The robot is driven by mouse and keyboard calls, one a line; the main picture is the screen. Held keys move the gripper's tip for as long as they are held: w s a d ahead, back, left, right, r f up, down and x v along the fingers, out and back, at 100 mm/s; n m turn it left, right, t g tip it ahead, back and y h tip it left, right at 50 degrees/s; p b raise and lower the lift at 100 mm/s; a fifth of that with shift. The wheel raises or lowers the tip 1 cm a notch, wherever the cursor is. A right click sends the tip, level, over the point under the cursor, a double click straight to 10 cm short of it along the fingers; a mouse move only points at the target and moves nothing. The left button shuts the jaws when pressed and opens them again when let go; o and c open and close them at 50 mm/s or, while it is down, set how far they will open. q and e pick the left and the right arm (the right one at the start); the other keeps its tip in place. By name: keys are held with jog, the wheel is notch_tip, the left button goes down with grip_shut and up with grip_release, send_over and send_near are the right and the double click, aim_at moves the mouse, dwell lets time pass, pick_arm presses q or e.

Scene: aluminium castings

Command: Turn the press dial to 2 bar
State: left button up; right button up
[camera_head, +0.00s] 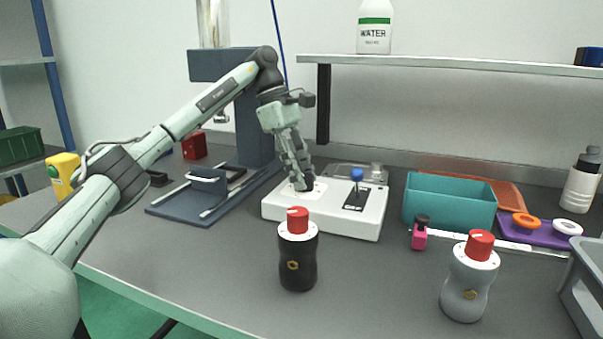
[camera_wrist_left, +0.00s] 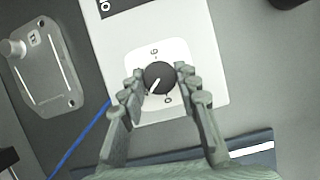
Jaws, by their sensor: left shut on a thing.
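The white control box (camera_head: 350,222) stands on the bench in front of the dark blue press (camera_head: 258,125). My left gripper (camera_head: 303,185) reaches down onto the box's left part and hides the dial in the head view. In the left wrist view the dial (camera_wrist_left: 160,75) is a round black knob on a white plate, between the fingers of my left gripper (camera_wrist_left: 160,80), which is shut on it. Its white pointer line slants toward the picture's lower left. A 6 and a 0 show on the plate; other marks are hidden or too small to read. My right gripper is not in view.
A blue-topped lever (camera_head: 357,175) stands on the box's right part. A black bottle (camera_head: 298,262) and a grey bottle (camera_head: 467,288), both red-capped, stand in front. A teal bin (camera_head: 450,212) is to the right. A shelf (camera_head: 450,66) runs above.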

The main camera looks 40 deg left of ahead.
pick_arm(q)
jog(key=shift+m+g, duration=0.4)
jog(key=shift+m, duration=0.5)
jog(key=o, duration=1.2)
jog(key=shift+c, duration=0.2)
jog(key=shift+r, duration=0.1)
jog(key=v, duration=1.1)
jog(key=shift+a+r, duration=0.15)
jog(key=shift+r, duration=0.25)
jog(key=shift+f, duration=0.1)
